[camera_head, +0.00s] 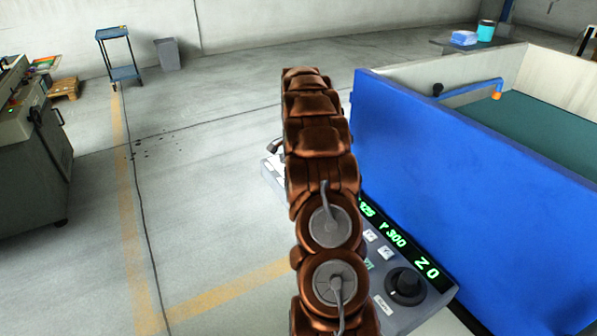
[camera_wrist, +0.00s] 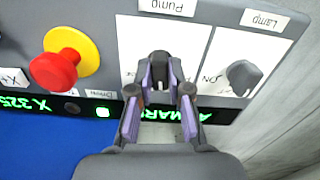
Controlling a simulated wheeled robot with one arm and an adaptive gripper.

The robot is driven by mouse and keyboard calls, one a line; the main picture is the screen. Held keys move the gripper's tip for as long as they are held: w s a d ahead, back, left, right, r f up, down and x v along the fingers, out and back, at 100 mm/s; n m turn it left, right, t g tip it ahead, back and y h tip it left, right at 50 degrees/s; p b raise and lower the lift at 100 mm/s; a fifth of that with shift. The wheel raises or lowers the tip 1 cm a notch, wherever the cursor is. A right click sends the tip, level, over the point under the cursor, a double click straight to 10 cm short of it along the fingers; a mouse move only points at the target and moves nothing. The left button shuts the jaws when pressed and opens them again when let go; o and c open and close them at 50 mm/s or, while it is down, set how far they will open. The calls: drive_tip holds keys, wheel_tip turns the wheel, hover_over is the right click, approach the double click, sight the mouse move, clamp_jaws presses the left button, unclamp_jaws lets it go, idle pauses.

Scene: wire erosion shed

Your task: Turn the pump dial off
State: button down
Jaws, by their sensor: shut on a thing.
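In the wrist view my gripper (camera_wrist: 160,92) is over the white pump plate on the control panel, below the label "Pump" (camera_wrist: 167,5). Its dark fingers with purple pads are closed in around the spot of the pump dial. In the head view my brown arm covers the gripper and this part of the control panel (camera_head: 398,318).
Beside the pump plate are the lamp dial (camera_wrist: 243,76) and a red emergency button on a yellow base (camera_wrist: 55,70). A green display (camera_wrist: 103,112) runs along the panel. In the head view a black knob (camera_head: 405,284) and a blue tank wall (camera_head: 450,170) are close by.

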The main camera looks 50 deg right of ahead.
drive_tip(key=shift+m, duration=0.8)
drive_tip(key=shift+s+b, duration=0.1)
drive_tip(key=shift+b, duration=0.2)
drive_tip(key=shift+d, duration=0.1)
drive_tip(key=c, duration=1.1)
unclamp_jaws()
wheel_tip(320, 180, up, 12)
